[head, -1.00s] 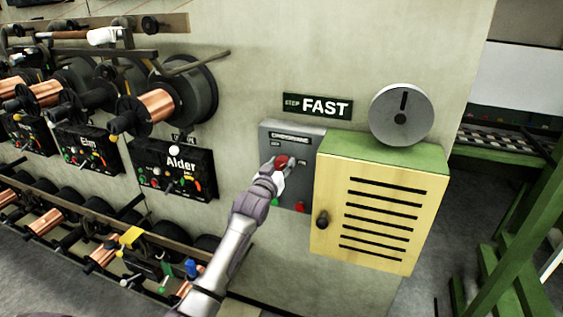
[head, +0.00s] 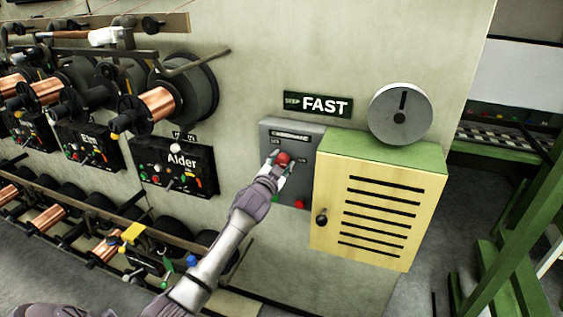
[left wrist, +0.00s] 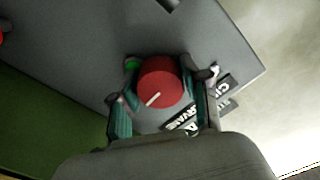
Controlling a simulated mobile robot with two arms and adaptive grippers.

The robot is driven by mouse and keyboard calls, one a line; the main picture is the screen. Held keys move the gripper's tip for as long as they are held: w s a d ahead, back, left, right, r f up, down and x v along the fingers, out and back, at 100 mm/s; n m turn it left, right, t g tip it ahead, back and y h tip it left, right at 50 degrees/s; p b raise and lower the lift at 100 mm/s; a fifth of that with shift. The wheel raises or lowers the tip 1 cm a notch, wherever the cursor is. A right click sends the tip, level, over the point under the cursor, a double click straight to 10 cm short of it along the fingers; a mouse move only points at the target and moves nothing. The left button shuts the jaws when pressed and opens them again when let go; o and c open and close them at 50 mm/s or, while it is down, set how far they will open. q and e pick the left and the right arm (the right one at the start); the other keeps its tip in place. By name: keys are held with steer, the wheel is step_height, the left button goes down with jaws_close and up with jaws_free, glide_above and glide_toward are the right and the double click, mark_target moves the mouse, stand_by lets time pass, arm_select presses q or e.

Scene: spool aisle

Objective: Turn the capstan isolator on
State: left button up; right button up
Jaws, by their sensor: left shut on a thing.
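The capstan isolator is a grey box (head: 309,138) on the wall with a label strip along its top and a round red knob (head: 284,159). My left gripper (head: 281,163) is at the knob, one finger on each side, shut on it. In the left wrist view the red knob (left wrist: 162,75) sits between the teal-padded fingers, its white pointer line towards the lower left of that picture. Small OFF and ON marks flank the knob in the head view, but the pointer is too small to read there. My right gripper is not in view.
A yellow louvred cabinet (head: 374,205) with a green top and black knob stands close right of the isolator. A red button (head: 299,204) is below the knob. Copper spools and the Alder panel (head: 173,167) are to the left. A STEP FAST sign (head: 318,104) hangs above.

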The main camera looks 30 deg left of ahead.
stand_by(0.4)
arm_select(q)
steer(key=o, duration=1.1)
steer(key=shift+o, duration=0.2)
steer(key=shift+s, duration=0.15)
steer(key=v, duration=1.1)
steer(key=shift+s, duration=0.35)
steer(key=shift+f, duration=0.15)
